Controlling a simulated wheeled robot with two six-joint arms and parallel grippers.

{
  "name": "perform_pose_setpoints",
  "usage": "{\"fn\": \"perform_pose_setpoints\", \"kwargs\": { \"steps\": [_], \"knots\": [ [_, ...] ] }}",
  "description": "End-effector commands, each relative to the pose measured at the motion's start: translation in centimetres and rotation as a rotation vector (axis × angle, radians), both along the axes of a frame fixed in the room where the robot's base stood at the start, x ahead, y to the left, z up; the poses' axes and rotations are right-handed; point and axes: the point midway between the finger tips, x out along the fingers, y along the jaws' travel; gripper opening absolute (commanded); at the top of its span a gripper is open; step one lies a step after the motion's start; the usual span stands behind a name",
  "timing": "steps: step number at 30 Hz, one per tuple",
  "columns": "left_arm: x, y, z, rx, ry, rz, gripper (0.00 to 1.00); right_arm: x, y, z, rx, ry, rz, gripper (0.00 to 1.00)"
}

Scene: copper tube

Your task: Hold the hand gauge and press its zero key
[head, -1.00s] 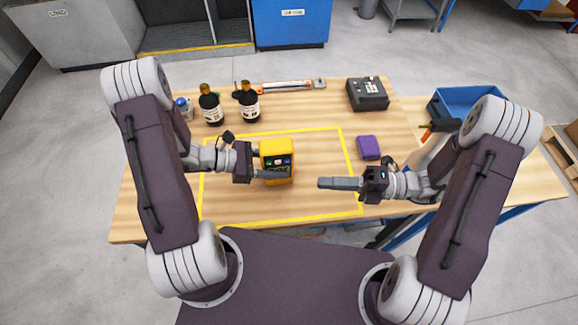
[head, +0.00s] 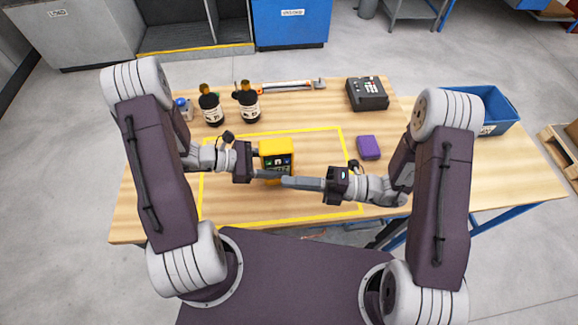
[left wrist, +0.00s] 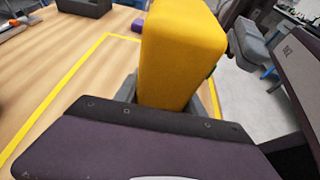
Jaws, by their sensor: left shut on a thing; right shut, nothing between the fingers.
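The yellow hand gauge (head: 277,147) stands upright inside the yellow-taped area in the head view, its dark display and keys facing my body. My left gripper (head: 268,164) is shut on the gauge from the left. In the left wrist view the gauge (left wrist: 182,50) rises between the fingers, its plain yellow side toward the camera. My right gripper (head: 288,182) is shut and empty. Its fingertips are at the lower right front of the gauge, and I cannot tell whether they touch it. The fingers hide part of the gauge's lower face, and the zero key cannot be made out.
Two dark bottles (head: 211,106) (head: 248,102) stand behind the taped area. A purple block (head: 368,147) lies right of the gauge. A dark keypad device (head: 367,94) sits at the back, and a blue bin (head: 487,105) at the right. The taped area's front is clear.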

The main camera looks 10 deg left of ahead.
Motion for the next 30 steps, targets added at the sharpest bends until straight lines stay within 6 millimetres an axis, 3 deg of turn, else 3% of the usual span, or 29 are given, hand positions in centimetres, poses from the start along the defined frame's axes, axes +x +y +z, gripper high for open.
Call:
{"fn": "perform_pose_setpoints", "kwargs": {
  "steps": [1,4,9,21,30],
  "knots": [
    [0.1,0.1,-0.2,0.007,-0.001,0.003,0.00,0.0,0.8,-0.1,-0.001,-0.001,0.005,0.00],
    [0.1,0.1,-0.2,0.007,-0.001,0.002,0.00,1.9,1.1,-0.1,-0.001,-0.005,0.000,0.00],
    [0.1,0.1,-0.2,0.007,-0.001,0.002,0.00,3.4,1.6,-0.1,0.000,-0.001,0.001,0.00],
    [0.0,0.1,-0.2,0.006,-0.001,0.001,0.00,3.9,1.7,0.0,0.000,0.000,0.000,0.00],
    [-0.2,0.0,-0.2,0.004,0.002,-0.005,0.00,5.5,2.1,0.0,-0.001,-0.001,-0.006,0.00]
  ]
}}
